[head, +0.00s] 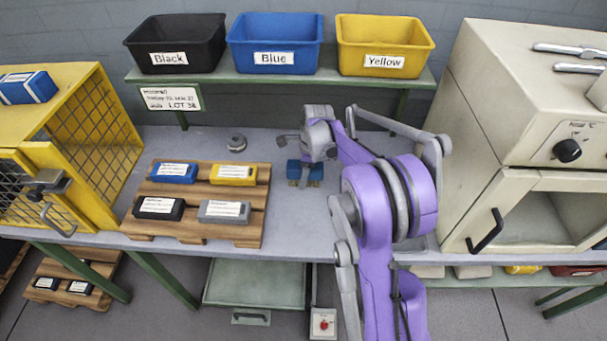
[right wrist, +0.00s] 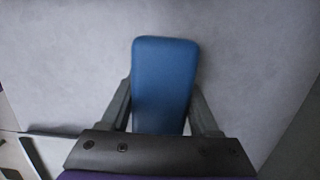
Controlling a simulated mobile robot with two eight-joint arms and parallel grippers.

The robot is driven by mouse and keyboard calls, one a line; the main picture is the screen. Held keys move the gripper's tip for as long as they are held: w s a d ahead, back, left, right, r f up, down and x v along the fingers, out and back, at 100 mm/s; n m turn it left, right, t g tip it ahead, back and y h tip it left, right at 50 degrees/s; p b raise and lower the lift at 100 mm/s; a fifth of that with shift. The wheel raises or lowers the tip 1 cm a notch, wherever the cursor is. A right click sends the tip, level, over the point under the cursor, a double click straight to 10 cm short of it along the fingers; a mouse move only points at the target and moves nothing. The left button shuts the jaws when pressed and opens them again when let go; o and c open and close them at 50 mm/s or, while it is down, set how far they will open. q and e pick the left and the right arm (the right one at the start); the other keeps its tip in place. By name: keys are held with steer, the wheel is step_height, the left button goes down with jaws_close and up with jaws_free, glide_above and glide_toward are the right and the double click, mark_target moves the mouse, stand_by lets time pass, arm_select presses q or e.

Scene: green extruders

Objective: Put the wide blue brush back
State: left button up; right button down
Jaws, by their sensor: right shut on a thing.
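The wide blue brush (head: 307,170) is in the middle of the table area in the head view, with tan bristles showing at its lower edge. My right gripper (head: 304,160) is above it and shut on it. In the right wrist view the brush's blue back (right wrist: 163,85) lies between the two fingers of my right gripper (right wrist: 163,112). I cannot tell whether the bristles touch the table. My left gripper is not in view.
Black (head: 175,45), blue (head: 274,43) and yellow (head: 384,46) labelled bins stand on a shelf behind. A wooden pallet (head: 257,206) with several labelled blocks is left of the brush. A beige oven (head: 510,100) stands right, a yellow cage (head: 75,150) left.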

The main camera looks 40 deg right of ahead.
steer(key=shift+c, duration=0.6)
jaws_free()
steer(key=shift+r, duration=0.45)
steer(key=r, duration=0.3)
steer(key=d+r, duration=0.1)
steer(key=r, duration=0.3)
steer(key=s+r+p, duration=0.1)
steer(key=r, duration=0.3)
steer(key=shift+s+d, duration=0.1)
steer(key=shift+d, duration=0.1)
steer(key=shift+a+r, duration=0.15)
steer(key=shift+r, duration=0.05)
steer(key=s+a+r+n+h, duration=0.1)
steer(key=s+a+n, duration=0.4)
steer(key=a+n, duration=0.3)
steer(key=s+a+f+n+t, duration=0.2)
steer(key=s+a+f+n, duration=0.1)
steer(key=s+a+n, duration=0.4)
steer(key=s+a+f+n+t, duration=0.2)
steer(key=s+a+f+n, duration=0.2)
steer(key=s+a+n, duration=0.3)
steer(key=s+n, duration=0.3)
steer(key=n, duration=0.1)
steer(key=shift+a, duration=0.15)
